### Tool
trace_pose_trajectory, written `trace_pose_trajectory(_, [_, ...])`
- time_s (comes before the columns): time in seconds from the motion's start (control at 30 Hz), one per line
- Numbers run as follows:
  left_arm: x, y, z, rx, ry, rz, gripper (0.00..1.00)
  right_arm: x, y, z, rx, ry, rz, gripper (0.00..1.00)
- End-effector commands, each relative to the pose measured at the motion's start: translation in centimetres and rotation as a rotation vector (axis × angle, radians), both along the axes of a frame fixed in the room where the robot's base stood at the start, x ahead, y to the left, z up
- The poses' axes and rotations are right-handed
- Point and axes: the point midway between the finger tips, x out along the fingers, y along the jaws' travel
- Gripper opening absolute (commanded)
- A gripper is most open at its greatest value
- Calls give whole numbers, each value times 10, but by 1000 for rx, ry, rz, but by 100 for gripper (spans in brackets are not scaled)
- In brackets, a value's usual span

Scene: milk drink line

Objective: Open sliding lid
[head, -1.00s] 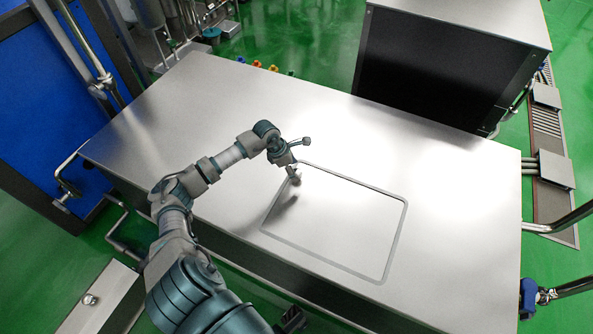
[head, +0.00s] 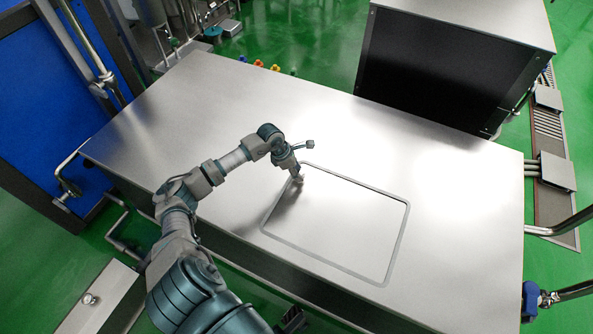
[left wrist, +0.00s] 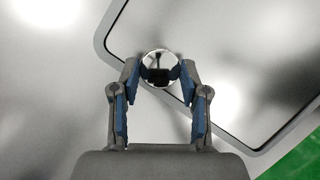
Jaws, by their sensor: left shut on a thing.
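The sliding lid (head: 345,222) is a flat steel panel with a dark rounded outline, set in the steel top of a large cabinet. It looks closed, with no opening showing. My left gripper (head: 298,179) is at the lid's upper left corner in the head view. In the left wrist view, my left gripper (left wrist: 160,80) is shut on a round shiny knob (left wrist: 160,66), with one blue-padded finger on each side. The knob sits near the lid's outline. In the head view the gripper mostly hides the knob. My right gripper is not in view.
The steel cabinet top (head: 190,115) is clear around the lid. A dark-sided box with a steel top (head: 450,60) stands behind it at the right. A blue panel (head: 40,95) and pipes stand at the left. The floor is green.

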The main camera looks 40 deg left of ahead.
Motion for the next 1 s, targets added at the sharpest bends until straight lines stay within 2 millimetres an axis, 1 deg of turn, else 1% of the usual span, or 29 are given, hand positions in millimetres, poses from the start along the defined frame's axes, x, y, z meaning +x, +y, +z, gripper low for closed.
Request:
trace_pose_trajectory(0.17, [9,-27,1,-6,-4,-5,0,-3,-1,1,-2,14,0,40])
trace_pose_trajectory(0.27, [16,-52,1,-6,-4,-8,0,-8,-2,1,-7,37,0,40])
trace_pose_trajectory(0.37, [26,-82,2,-4,-6,-9,0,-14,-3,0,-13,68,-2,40])
trace_pose_trajectory(0.5, [41,-130,3,-4,-6,-9,0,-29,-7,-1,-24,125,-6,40])
trace_pose_trajectory(0.7, [62,-197,2,-6,-4,-9,0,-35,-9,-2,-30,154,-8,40])
trace_pose_trajectory(0.87, [78,-248,1,-6,-4,-7,0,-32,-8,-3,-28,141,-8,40])
trace_pose_trajectory(1.0, [89,-285,0,-5,-3,-6,0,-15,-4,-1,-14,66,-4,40])
